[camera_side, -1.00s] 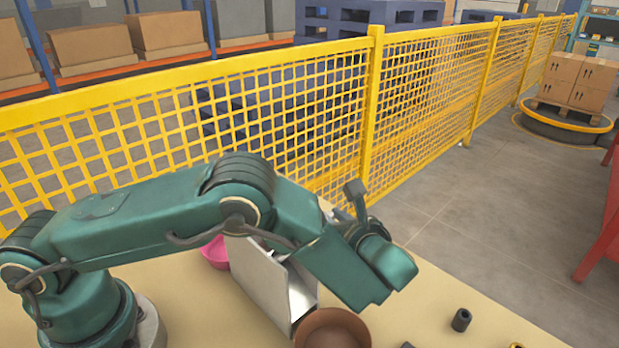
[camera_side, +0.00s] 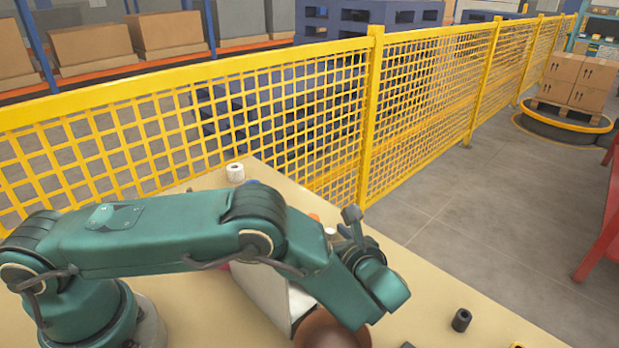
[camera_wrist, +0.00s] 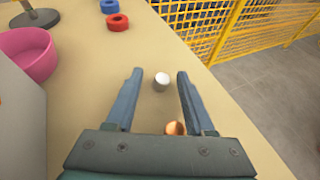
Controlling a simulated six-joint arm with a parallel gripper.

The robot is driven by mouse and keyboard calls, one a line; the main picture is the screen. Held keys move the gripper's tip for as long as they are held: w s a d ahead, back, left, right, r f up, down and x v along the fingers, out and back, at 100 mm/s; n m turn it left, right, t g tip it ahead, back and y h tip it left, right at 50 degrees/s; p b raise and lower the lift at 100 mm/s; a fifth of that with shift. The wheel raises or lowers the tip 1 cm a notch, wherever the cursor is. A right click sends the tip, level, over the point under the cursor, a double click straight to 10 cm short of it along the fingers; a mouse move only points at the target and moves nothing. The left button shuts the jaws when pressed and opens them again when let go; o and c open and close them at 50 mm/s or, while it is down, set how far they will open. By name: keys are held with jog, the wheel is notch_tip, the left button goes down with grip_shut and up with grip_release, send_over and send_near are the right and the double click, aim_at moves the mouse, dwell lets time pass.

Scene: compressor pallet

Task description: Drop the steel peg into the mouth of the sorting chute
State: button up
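A short silver-white cylinder, which looks like the steel peg (camera_wrist: 161,83), stands on the table between my fingers in the wrist view, apart from both. My gripper (camera_wrist: 158,75) is open and empty above it. A pale spot in the side view (camera_side: 330,232) may be the same piece, mostly hidden by my wrist. The sorting chute (camera_side: 262,294) looks like the grey sheet-metal box in front of my forearm's far side; my arm covers part of it. Its grey wall (camera_wrist: 18,125) fills the left edge of the wrist view.
A copper-coloured piece (camera_wrist: 175,128) lies close by my gripper's palm. A pink bowl (camera_wrist: 28,52), red ring (camera_wrist: 118,22) and blue ring (camera_wrist: 110,6) lie farther off. A brown bowl (camera_side: 333,332) is beside the chute. A dark cylinder (camera_side: 461,320) stands right. Yellow fence (camera_side: 370,120) runs behind the table.

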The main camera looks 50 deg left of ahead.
jog(key=v, duration=0.4)
jog(key=shift+s+d+r, duration=0.1)
jog(key=shift+d+r, duration=0.15)
jog(key=shift+d, duration=0.05)
jog(key=w+d+r+m+t+h, duration=0.3)
jog(key=w+r+m+t+h, duration=0.25)
jog(key=w+r+m, duration=0.55)
jog(key=s+d+r+m+t+h, duration=0.25)
jog(key=r+m+h, duration=0.55)
jog(key=r+m, duration=0.45)
jog(key=s+a+f+m+g, duration=0.1)
jog(key=s+a+m+g, duration=0.1)
jog(key=s+m, duration=0.8)
jog(key=s+a+f+m+g+h, duration=0.1)
jog(key=s+a+f+m+g, duration=0.1)
jog(key=s+m, duration=0.8)
jog(key=shift+s+a+g, duration=0.2)
jog(key=shift+a+g, duration=0.2)
jog(key=shift+g, duration=0.5)
jog(key=shift+o, duration=0.6)
jog(key=s+a+f+m+g+y, duration=0.2)
jog(key=s+a+f+m, duration=0.3)
jog(key=s, duration=0.4)
jog(key=shift+a+f+g, duration=0.4)
jog(key=shift+a+f, duration=0.15)
